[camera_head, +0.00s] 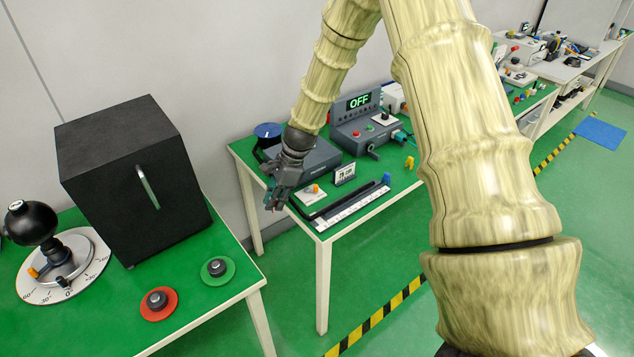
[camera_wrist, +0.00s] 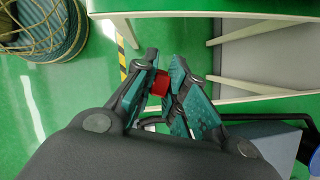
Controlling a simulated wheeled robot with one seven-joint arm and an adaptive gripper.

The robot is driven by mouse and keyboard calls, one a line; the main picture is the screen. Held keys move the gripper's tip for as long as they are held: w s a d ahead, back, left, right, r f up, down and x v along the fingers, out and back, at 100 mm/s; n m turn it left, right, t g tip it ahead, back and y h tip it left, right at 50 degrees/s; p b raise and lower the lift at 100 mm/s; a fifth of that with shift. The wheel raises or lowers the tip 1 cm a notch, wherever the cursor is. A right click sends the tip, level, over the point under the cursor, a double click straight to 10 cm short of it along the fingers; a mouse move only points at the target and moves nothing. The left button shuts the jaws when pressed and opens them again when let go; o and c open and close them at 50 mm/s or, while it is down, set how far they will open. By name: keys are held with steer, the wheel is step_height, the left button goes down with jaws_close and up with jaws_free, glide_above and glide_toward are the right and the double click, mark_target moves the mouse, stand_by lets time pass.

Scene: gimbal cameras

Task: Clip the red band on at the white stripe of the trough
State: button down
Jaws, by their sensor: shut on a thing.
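My gripper (camera_head: 274,205) is shut on the red band (camera_wrist: 160,83), which sits between its fingertips in the wrist view. In the head view only a small speck of red shows at the fingertips. The gripper is in the air by the left end of the green table. The trough (camera_head: 345,200) looks like the long dark piece along that table's front edge, to the right of my gripper. A white ruler-like strip (camera_head: 352,207) with marks lies along its front. I cannot make out a separate white stripe on the trough.
A white plate with an orange piece (camera_head: 315,188), a small sign (camera_head: 345,173), a blue clip (camera_head: 386,178) and a yellow clip (camera_head: 409,162) stand near the trough. Grey devices (camera_head: 365,128) fill the back. A black box (camera_head: 130,180) stands on the nearer left table.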

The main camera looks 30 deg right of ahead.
mark_target(318, 213)
steer(key=shift+s+d+f+m+t+h+b, duration=0.3)
steer(key=shift+s+d+f+m+t+h, duration=0.25)
steer(key=shift+d+m, duration=1.75)
steer(key=shift+s+d+f+m+t+h+b, duration=0.3)
steer(key=shift+d+m+t+h, duration=0.4)
steer(key=shift+d+m, duration=1.6)
steer(key=shift+s+d+f+m+t+h+b, duration=0.3)
steer(key=shift+d+f+m+t+h, duration=0.35)
steer(key=shift+d+m, duration=1.65)
steer(key=shift+a+m, duration=0.3)
steer(key=shift+f+b, duration=0.65)
steer(key=shift+f, duration=0.6)
steer(key=shift+p, duration=0.4)
steer(key=shift+f+b, duration=0.85)
steer(key=shift+f, duration=0.55)
steer(key=c, duration=1.4)
jaws_free()
